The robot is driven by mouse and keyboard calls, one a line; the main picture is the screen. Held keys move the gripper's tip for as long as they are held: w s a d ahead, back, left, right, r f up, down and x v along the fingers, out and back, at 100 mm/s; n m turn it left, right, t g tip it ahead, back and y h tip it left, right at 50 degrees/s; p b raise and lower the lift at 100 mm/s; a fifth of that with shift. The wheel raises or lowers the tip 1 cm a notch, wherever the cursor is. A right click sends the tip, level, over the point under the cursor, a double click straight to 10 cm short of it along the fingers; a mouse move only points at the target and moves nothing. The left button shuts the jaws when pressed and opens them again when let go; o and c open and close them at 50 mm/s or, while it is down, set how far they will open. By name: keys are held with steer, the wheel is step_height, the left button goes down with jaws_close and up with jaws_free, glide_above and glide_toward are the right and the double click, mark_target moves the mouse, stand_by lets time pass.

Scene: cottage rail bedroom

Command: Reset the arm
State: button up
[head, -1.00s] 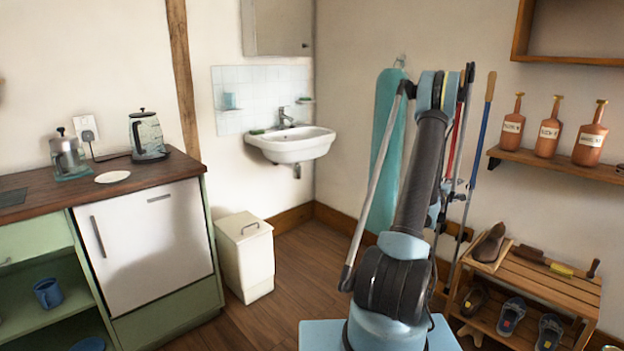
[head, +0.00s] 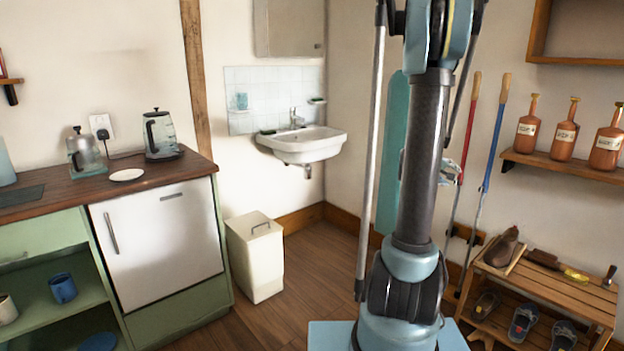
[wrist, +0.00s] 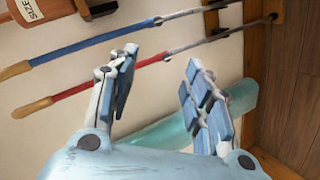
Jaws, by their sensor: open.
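My gripper shows in the wrist view (wrist: 160,90) with its two blue-padded fingers spread apart and nothing between them. In the head view my arm stands upright in the right half of the picture, and a small part of the gripper (head: 448,172) shows just behind it, near the wall. In the wrist view the red-handled pole (wrist: 100,80) and the blue-handled pole (wrist: 110,36) lie beyond the fingers. I cannot tell how far away they are.
A slatted shoe rack (head: 560,290) stands at the right below a shelf with bottles (head: 565,130). A teal board (head: 395,150) leans on the wall behind my arm. A cream bin (head: 256,260), basin (head: 300,145) and counter (head: 60,195) are left. Open floor lies between.

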steer(key=s+a+f+m+g+y, duration=0.1)
steer(key=s+a+f+y, duration=0.4)
steer(key=s+a, duration=1.1)
steer(key=s+a+f+g+y, duration=0.4)
steer(key=s+a, duration=1.2)
steer(key=s, duration=0.4)
steer(key=shift+a+f+m+y, duration=0.2)
steer(key=shift+f+m+y, duration=0.2)
steer(key=shift+f+y, duration=0.35)
steer(key=shift+r, duration=0.1)
